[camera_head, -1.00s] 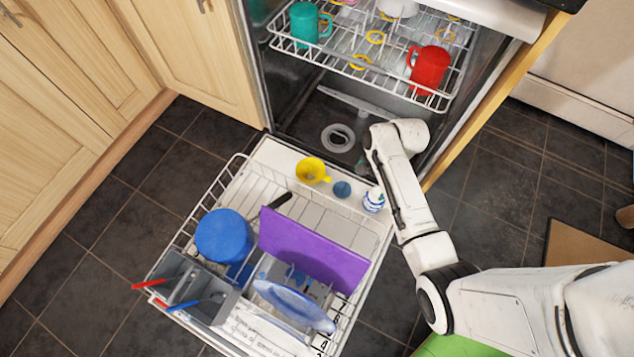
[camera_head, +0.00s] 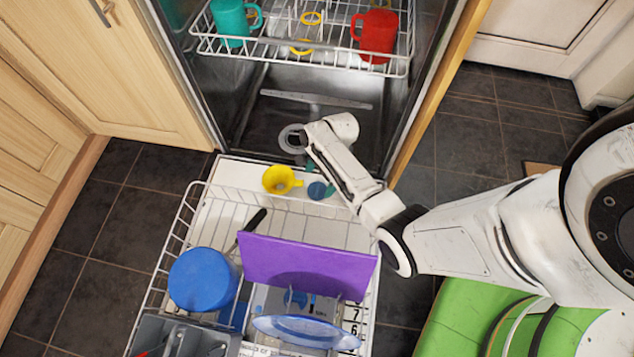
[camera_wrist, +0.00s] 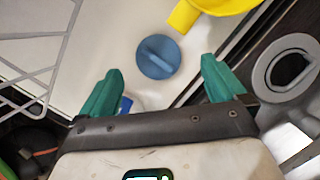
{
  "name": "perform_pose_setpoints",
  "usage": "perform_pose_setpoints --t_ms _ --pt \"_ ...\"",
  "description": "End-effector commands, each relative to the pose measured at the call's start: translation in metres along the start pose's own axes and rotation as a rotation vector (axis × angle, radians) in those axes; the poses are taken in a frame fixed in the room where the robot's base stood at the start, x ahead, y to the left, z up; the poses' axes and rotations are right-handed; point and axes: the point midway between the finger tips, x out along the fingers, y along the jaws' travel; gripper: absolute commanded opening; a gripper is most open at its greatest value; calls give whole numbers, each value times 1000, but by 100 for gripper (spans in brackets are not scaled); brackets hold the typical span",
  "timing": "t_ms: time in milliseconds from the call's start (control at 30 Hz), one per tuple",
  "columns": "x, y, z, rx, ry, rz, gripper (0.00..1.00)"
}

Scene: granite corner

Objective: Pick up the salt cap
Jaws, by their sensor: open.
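The salt cap, a round blue-grey disc with a raised bar across it, lies on the white inner face of the open dishwasher door. It shows in the wrist view (camera_wrist: 158,57) and, small, in the head view (camera_head: 317,190). My gripper (camera_wrist: 161,67) has its two teal fingers spread wide and empty. The cap appears centred between and just beyond the fingertips, not visibly touched. In the head view my wrist partly hides the fingers.
A yellow funnel-like piece (camera_head: 279,180) lies close beside the cap. The lower rack (camera_head: 190,215) holds a blue pot, a purple board and plates. A round drain opening (camera_head: 293,139) is in the tub floor. A blue-and-white item (camera_wrist: 125,104) is near my left finger.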

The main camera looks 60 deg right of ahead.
Motion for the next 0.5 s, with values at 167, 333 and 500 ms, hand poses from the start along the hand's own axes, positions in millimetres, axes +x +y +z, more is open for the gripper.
perform_pose_setpoints --t_ms 167,333,500 --pt "23 3 -6 0 0 1 98" --pt "44 4 -8 -1 0 1 98" --pt "48 4 -7 -1 0 0 98"
